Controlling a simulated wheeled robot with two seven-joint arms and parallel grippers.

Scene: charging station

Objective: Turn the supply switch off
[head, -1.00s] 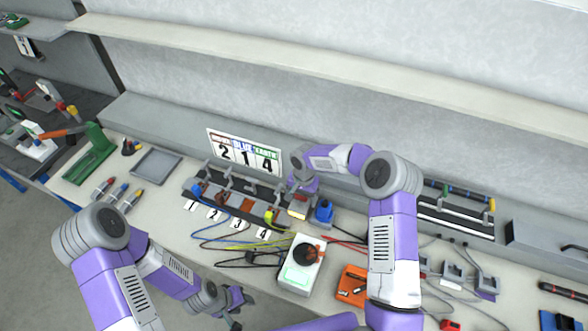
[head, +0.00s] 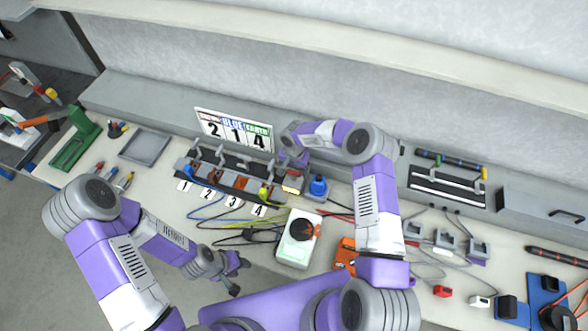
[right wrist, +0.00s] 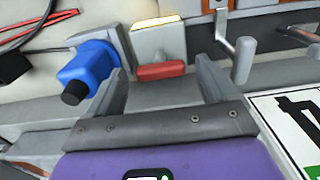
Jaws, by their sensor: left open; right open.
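A small grey switch box with a lit yellow lamp (head: 292,184) stands at the back of the bench, right of the numbered terminal row. The right wrist view shows the box (right wrist: 152,42) with a red handle (right wrist: 160,72) at its near side; I take this as the supply switch. My right gripper (right wrist: 161,78) is open, with one finger on either side of the red handle. I cannot tell whether they touch it. In the head view the right gripper (head: 292,160) is partly hidden by its arm. My left gripper (head: 240,275) is open and empty near the bench's front edge.
A blue plug-like block (head: 317,187) stands right beside the switch box, close to one right finger. A white unit with a dark knob (head: 300,238) and several loose cables lie in front. A 2-1-4 sign (head: 234,130) stands behind the terminals.

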